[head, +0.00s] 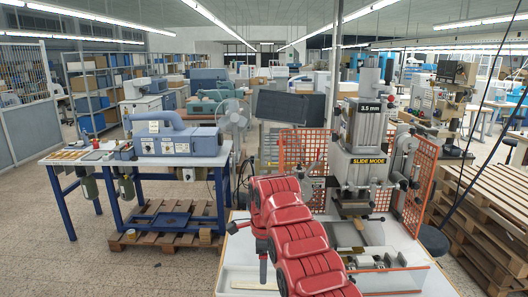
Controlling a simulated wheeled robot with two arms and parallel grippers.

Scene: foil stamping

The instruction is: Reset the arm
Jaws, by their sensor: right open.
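My right arm (300,238) is red and jointed. It rises from the bottom edge, right of centre, and bends over at its top left end. My right gripper (262,250) is small and dark and hangs below that end, over the left part of the white worktable (236,262). It is open, and I see nothing held in it. The fingertips are small, so their exact height above the table is unclear. My left gripper and left arm are out of view.
A grey stamping machine (368,150) stands right of my arm, with orange mesh guards (424,180) at its sides. A blue machine (165,138) sits on a blue-legged table at left. Wooden pallets (490,215) are stacked at right. Open floor (40,240) lies at lower left.

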